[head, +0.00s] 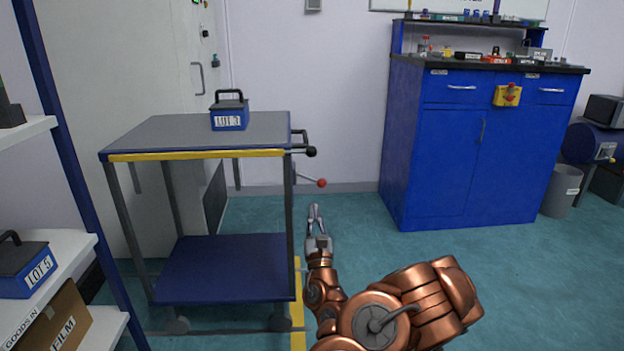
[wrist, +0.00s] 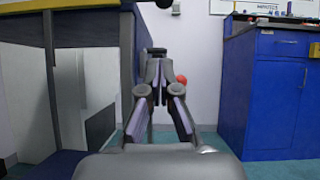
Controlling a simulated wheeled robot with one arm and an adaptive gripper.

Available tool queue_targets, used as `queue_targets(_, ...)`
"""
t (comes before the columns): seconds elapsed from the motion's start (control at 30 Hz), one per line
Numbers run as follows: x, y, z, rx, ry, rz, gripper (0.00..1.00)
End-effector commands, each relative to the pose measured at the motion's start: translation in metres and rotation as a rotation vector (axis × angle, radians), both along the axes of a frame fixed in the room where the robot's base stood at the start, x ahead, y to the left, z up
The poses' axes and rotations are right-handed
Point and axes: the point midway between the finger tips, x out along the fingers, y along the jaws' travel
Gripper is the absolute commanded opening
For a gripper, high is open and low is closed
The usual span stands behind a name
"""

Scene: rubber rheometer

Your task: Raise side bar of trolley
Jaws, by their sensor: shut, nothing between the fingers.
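The trolley (head: 190,131) stands at the left in the head view, with a grey top, a yellow strip (head: 200,154) on its front edge and a blue lower shelf (head: 225,268). At its right end a dark bar with a black knob (head: 311,151) sticks out at top height. Below it, a thin lever ends in a red ball (head: 321,183). My gripper (head: 315,210) is shut and empty, below the red ball in the head picture. In the wrist view the red ball (wrist: 181,79) shows just right of my fingertips (wrist: 160,66), partly hidden; contact is not visible.
A blue box marked LOT (head: 229,121) stands on the trolley top. A white shelf rack (head: 70,250) is at the left. A blue cabinet (head: 440,160) and grey bin (head: 562,190) stand at the right. Green floor (head: 360,215) is clear between trolley and cabinet.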

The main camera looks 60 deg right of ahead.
Motion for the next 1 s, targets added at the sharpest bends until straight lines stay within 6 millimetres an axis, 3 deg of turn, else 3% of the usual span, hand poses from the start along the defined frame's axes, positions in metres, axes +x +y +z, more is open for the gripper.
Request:
queue_targets(0.57, -0.001, -0.006, -0.004, 0.007, 0.001, -0.012, 0.0)
queue_targets(1.0, 0.009, -0.019, 0.009, 0.003, -0.001, -0.014, 0.0)
